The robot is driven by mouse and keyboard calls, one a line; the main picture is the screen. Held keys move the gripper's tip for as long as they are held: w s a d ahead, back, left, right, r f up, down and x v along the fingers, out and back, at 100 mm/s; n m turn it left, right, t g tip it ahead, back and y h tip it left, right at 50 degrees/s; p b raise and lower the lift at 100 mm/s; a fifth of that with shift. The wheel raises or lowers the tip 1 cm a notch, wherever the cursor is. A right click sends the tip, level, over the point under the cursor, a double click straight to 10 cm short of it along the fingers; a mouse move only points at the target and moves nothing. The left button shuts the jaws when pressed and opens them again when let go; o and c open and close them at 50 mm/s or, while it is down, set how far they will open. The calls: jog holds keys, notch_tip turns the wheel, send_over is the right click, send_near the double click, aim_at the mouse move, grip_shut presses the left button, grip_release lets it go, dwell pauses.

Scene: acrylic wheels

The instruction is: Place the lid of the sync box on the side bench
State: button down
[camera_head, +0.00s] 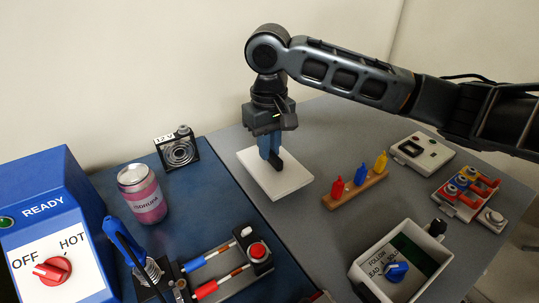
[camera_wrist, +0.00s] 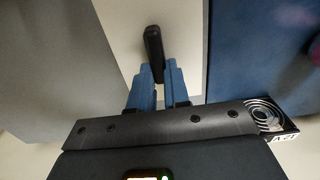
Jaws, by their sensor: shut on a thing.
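The lid is a flat white plate (camera_head: 290,181) with a black upright handle (camera_wrist: 153,45); its white surface also shows in the wrist view (camera_wrist: 125,35). My gripper (camera_head: 270,152) points down over the lid with its blue fingers shut on the handle. The lid is level, over or on the grey bench top (camera_head: 330,125) beside the edge of the blue bench (camera_head: 215,205). I cannot tell whether it touches the surface. An open white box (camera_head: 365,270) at the lower right, with a blue knob (camera_head: 396,271) and lettering inside, looks like the sync box.
A rack of red, blue and yellow pieces (camera_head: 355,188) stands right of the lid. A white device (camera_head: 421,151) and a colored-part tray (camera_head: 466,190) lie farther right.

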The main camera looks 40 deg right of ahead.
jog(key=shift+f, duration=1.55)
jog(key=shift+f, duration=0.1)
jog(key=c, duration=1.1)
grip_release()
notch_tip(320, 180, up, 12)
